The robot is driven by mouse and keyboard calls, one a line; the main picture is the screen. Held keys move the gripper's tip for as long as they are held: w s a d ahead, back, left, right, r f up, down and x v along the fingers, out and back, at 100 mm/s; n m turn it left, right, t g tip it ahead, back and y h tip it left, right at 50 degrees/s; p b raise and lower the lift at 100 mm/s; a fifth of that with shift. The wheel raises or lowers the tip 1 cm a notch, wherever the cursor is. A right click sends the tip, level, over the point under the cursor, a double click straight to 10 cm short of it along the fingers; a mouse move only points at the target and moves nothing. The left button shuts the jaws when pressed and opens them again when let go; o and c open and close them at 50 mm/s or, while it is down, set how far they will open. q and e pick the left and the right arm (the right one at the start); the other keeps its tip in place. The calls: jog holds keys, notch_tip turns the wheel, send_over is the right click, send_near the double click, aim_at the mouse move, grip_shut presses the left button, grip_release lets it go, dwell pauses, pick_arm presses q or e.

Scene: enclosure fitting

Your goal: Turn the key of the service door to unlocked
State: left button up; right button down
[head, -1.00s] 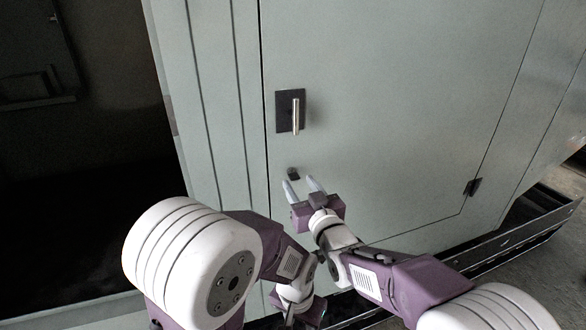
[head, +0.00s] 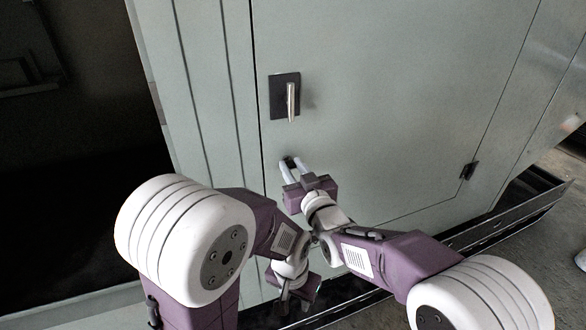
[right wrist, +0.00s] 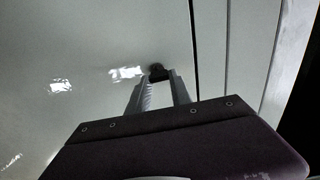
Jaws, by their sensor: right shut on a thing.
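The service door (head: 400,110) is a pale grey-green panel and looks closed. Its small dark key (head: 290,161) sits below the door handle. My right gripper (head: 291,164) is the upper one in the head view, and its pale fingers are shut on the key. In the right wrist view the dark key (right wrist: 158,70) shows at the fingertips of the right gripper (right wrist: 161,78). The fingers cover part of it, and I cannot read its turn angle. My left gripper (head: 291,304) hangs low in front of the cabinet, away from the key; its fingers are unclear.
A metal bar handle (head: 291,102) on a dark plate is above the key. A dark hinge (head: 468,171) is at the door's right side. A dark rail (head: 500,220) runs along the cabinet's base. A dark open space lies to the left.

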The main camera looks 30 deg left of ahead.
jog(key=n+b, duration=0.2)
jog(key=n, duration=0.1)
jog(key=shift+f+b, duration=0.3)
jog(key=n+b, duration=0.3)
jog(key=n, duration=0.4)
jog(key=n+b, duration=0.4)
jog(key=n, duration=0.3)
jog(key=shift+s+a+r+n, duration=0.1)
jog(key=shift+s+n, duration=0.05)
jog(key=shift+n, duration=0.15)
jog(key=shift+r, duration=0.15)
